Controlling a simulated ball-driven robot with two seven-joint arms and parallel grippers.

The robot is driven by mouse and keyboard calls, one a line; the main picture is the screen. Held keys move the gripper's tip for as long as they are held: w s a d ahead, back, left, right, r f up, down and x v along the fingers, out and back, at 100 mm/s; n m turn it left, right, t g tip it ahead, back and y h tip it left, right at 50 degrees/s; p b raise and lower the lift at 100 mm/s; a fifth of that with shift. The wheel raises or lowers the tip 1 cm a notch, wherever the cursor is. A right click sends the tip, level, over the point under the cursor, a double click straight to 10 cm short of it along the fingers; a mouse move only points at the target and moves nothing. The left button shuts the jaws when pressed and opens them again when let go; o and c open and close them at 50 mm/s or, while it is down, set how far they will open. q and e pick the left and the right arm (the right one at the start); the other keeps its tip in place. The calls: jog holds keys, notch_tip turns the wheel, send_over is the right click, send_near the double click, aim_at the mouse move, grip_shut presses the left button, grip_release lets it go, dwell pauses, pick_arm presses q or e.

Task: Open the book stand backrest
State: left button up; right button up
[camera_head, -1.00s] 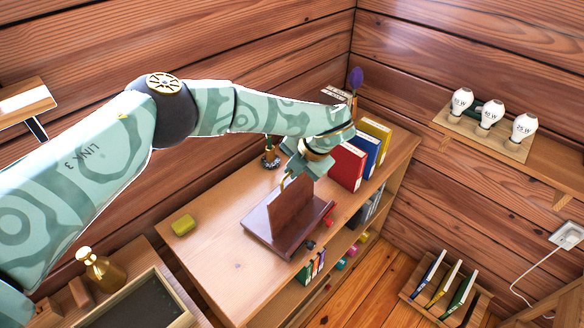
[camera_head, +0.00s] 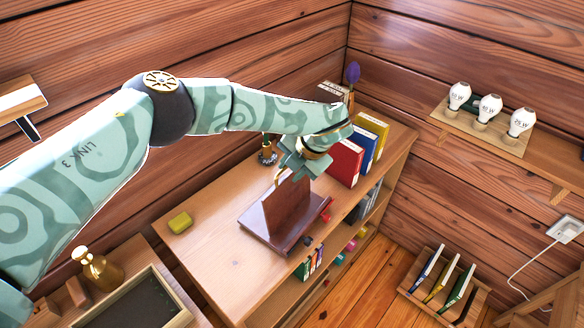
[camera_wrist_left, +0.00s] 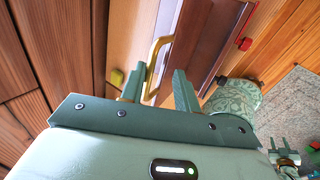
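The dark brown book stand (camera_head: 267,232) lies on top of the bookcase, with its backrest (camera_head: 288,207) standing up from the base. A brass loop handle (camera_wrist_left: 154,57) is at the backrest's upper edge. My left gripper (camera_head: 288,174) is at that edge, and its wrist hides part of the top. In the left wrist view the fingers (camera_wrist_left: 158,84) are apart, with the brass loop between them, nearer the left finger. They do not look closed on it. My right gripper (camera_wrist_left: 280,143) shows small at the lower right of the wrist view, its prongs apart.
Red, blue and yellow books (camera_head: 346,163) stand just right of my left gripper. A yellow block (camera_head: 180,222) lies on the bookcase (camera_head: 215,265) at left. A small plant pot (camera_head: 267,155) is behind the stand. A red piece (camera_head: 326,212) sits at the stand's right side.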

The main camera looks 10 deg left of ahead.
pick_arm(q)
jog(key=v, duration=1.6)
jog(key=shift+p, duration=0.45)
jog(key=shift+d, duration=0.1)
